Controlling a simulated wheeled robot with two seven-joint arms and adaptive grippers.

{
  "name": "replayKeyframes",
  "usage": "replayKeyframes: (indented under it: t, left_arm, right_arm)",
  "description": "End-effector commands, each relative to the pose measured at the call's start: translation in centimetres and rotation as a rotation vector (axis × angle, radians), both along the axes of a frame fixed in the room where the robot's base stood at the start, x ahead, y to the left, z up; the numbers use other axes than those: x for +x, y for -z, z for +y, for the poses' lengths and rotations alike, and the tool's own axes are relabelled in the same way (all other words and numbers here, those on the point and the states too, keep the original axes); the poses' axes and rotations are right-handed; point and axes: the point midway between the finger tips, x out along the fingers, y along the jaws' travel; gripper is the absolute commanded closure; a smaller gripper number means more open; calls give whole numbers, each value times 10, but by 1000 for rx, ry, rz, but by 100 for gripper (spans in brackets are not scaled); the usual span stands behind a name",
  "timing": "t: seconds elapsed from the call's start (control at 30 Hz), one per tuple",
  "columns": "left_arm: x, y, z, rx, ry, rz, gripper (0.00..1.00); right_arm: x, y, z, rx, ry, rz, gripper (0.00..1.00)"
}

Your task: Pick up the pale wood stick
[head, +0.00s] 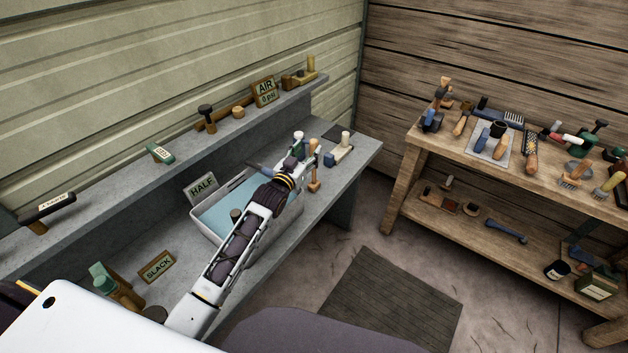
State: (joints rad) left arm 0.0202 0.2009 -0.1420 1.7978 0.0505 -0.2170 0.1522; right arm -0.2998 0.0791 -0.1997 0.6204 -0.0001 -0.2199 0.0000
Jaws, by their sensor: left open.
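My left gripper (307,150) is open over the right part of the grey bench, just past the right end of the white tray (207,226). A wooden-handled piece (314,184) stands upright on the bench right at the gripper, partly hidden by its fingers; I cannot tell whether they touch. A pale, stick-like upright piece (346,139) stands on a small block further right on the bench, apart from the gripper. Another pale upright piece (311,64) stands on the upper shelf. I cannot tell which of these is the pale wood stick. My right gripper is not in view.
The tray has a blue inside and a HALF sign (200,187) behind it. A SLACK sign (157,267) lies to its left. The raised shelf (185,147) runs behind the bench. A wooden workbench (420,150) crowded with tools stands at right, with open floor between.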

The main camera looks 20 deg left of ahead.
Motion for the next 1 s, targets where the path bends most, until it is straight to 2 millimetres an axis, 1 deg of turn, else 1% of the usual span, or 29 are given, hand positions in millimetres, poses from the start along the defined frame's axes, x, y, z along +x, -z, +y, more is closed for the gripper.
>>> replayKeyframes:
  t: [0.17,0.33,0.8,1.0]
  left_arm:
    - [0,0,0,0,0,0,47]
    - [6,-1,-1,0,0,-2,47]
    - [42,0,-8,0,0,-2,47]
    - [50,1,-9,0,0,-1,47]
  right_arm:
    - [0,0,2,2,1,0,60]
    - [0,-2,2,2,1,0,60]
    - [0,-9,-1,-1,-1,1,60]
    - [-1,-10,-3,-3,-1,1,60]
